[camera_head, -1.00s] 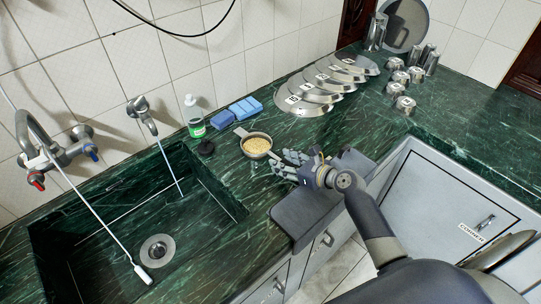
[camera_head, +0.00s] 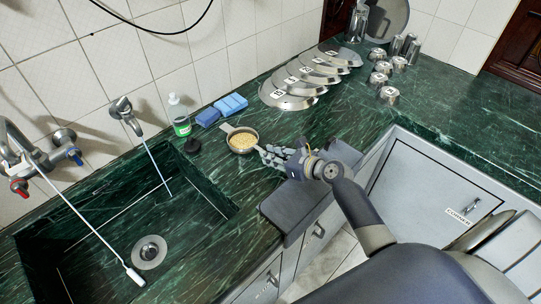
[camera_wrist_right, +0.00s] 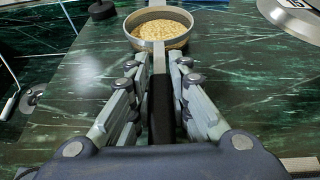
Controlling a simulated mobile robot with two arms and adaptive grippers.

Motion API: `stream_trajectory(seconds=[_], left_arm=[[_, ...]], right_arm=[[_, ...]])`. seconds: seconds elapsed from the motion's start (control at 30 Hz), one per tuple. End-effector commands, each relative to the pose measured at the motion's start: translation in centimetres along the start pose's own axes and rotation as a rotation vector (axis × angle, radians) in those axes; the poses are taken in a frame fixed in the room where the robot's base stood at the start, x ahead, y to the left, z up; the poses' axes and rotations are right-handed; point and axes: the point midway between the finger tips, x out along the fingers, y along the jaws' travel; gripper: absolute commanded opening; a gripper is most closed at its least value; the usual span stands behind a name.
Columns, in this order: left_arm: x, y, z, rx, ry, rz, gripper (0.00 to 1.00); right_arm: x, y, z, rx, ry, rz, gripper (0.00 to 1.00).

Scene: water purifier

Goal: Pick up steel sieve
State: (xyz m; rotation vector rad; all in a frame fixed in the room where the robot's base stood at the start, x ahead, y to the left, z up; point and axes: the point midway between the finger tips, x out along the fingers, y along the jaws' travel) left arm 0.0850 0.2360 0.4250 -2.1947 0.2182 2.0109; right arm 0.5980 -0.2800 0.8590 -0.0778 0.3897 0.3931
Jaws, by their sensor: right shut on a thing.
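The steel sieve (camera_head: 243,140) is a small round pan with a metal rim and a grainy yellow inside. It is at the counter's middle, right of the sink, and I cannot tell whether it touches the counter. In the right wrist view the sieve (camera_wrist_right: 160,28) is straight ahead, its handle running back between the fingers. My right gripper (camera_head: 270,155) is shut on that handle; its fingers also show in the wrist view (camera_wrist_right: 158,85). My left gripper is out of view.
The sink (camera_head: 190,225) with taps lies to the left. A green-labelled bottle (camera_head: 181,124) and blue sponges (camera_head: 222,111) stand behind the sieve. Steel plates (camera_head: 288,95) and cups (camera_head: 390,93) are farther right.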

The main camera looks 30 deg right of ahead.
Motion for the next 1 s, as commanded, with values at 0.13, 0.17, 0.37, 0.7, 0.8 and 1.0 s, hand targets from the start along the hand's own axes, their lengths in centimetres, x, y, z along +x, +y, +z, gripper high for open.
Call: stream_trajectory(seconds=[0.13,0.17,0.37,0.7,0.8,1.0], left_arm=[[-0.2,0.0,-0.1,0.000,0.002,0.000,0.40],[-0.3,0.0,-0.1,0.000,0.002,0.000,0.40],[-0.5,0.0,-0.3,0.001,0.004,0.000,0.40],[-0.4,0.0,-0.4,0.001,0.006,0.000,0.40],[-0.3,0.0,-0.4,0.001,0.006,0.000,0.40],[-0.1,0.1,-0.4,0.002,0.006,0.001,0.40]], right_arm=[[-0.4,0.0,1.1,-0.001,-0.004,-0.001,0.00],[-0.5,0.0,1.3,-0.001,-0.004,-0.001,0.00],[-1.2,-0.1,3.0,-0.002,-0.005,-0.002,0.00],[-4.6,1.9,1.7,0.000,-0.002,0.000,0.00],[-5.8,2.5,1.4,0.000,-0.002,-0.001,0.00],[-8.2,3.9,0.6,0.000,-0.001,-0.001,0.00]])
